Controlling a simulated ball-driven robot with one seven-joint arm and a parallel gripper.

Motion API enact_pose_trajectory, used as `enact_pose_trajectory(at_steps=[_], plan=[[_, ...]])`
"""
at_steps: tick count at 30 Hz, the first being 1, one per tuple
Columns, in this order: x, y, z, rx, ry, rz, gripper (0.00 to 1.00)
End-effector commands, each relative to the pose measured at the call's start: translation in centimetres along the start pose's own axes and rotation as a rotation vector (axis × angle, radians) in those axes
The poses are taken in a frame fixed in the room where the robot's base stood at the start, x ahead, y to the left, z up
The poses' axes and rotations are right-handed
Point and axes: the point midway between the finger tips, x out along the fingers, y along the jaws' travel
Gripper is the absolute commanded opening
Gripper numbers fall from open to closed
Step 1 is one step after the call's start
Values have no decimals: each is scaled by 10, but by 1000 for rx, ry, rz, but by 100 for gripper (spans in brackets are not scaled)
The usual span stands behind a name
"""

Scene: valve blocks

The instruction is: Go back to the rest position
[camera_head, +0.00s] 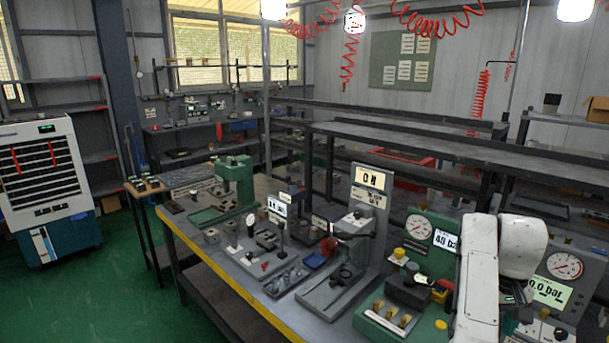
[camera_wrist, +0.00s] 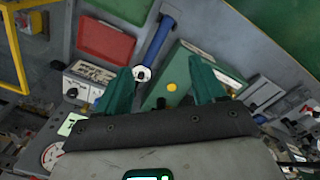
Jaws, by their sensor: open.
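My white arm (camera_head: 478,285) stands at the right of the head view, in front of the bench's right end. Its gripper cannot be made out there. In the wrist view my gripper (camera_wrist: 162,80) shows two green fingers spread apart with nothing held between them. Beyond the fingers lies a green block with a yellow button (camera_wrist: 171,87), seen through the gap and apart from them as far as I can tell. In the head view a green station with a round gauge and a "40" bar display (camera_head: 419,228) stands left of my arm, with brass pieces (camera_head: 390,312) on its base.
A second gauge panel (camera_head: 565,265) stands right of my arm. The "ON" stand (camera_head: 360,215) and a green press (camera_head: 235,185) stand on the yellow-edged bench. In the wrist view a red tray (camera_wrist: 105,42) and a blue-handled tool (camera_wrist: 158,38) lie beyond. Green floor (camera_head: 110,275) is clear at left.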

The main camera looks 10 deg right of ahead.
Motion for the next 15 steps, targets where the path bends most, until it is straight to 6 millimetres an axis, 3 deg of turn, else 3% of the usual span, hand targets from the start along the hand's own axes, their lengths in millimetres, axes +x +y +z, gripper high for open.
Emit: enact_pose_trajectory(at_steps=[11, 15], plan=[[60, 7, 38, 21, 14, 67, 69], [95, 7, 67, 19, 25, 103, 69]])
